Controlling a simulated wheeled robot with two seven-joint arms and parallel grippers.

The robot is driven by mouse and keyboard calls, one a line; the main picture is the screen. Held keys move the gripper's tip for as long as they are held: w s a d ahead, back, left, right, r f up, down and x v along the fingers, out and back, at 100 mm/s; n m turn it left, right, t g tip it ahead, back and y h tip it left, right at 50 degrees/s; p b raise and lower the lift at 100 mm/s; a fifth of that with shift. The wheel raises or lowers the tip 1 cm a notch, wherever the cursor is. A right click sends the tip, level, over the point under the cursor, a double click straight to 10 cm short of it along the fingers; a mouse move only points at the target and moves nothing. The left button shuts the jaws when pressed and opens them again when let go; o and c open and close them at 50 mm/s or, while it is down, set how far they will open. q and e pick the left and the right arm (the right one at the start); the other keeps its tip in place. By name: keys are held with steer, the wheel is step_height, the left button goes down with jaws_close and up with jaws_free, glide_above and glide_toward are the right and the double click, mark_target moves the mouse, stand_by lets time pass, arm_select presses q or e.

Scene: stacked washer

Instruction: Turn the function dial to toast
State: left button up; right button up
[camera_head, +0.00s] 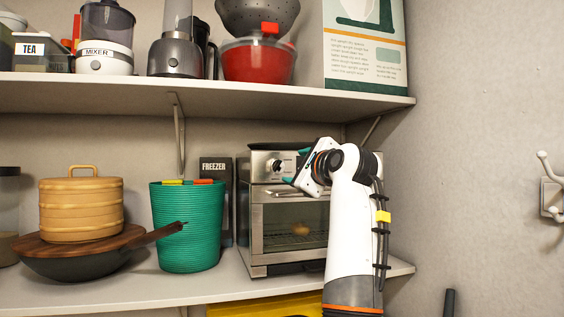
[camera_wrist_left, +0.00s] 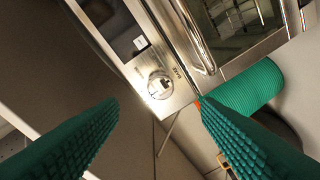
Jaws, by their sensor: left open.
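A steel toaster oven (camera_head: 259,225) stands on the lower shelf, with its control panel along the top front. A round silver dial (camera_head: 277,166) is at the panel's left part. My left gripper (camera_head: 294,166) is just right of the dial in the head view. In the left wrist view its two green ribbed fingers (camera_wrist_left: 157,104) are open with nothing between them. The dial appears in the gap between them, with no visible contact. My arm hides the oven's right part.
A green ribbed bin (camera_head: 186,230) and a dark freezer box (camera_head: 215,166) stand left of the oven. A pan with a wooden lid (camera_head: 75,258) is farther left. The upper shelf (camera_head: 180,90) overhangs the oven. A wall hook (camera_head: 551,190) is right of the shelves.

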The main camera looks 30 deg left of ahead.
mark_target(279, 167)
arm_select(q)
steer(key=p+x, duration=0.2)
steer(key=x, duration=0.2)
steer(key=p+x, duration=0.2)
steer(key=x, duration=0.2)
steer(key=shift+s+a+r, duration=0.1)
steer(key=shift+s+r, duration=0.1)
steer(key=shift+r, duration=0.05)
steer(key=shift+w+a+f, duration=0.15)
steer(key=shift+w+a, duration=0.25)
steer(key=shift+a, duration=0.05)
steer(key=c, duration=1)
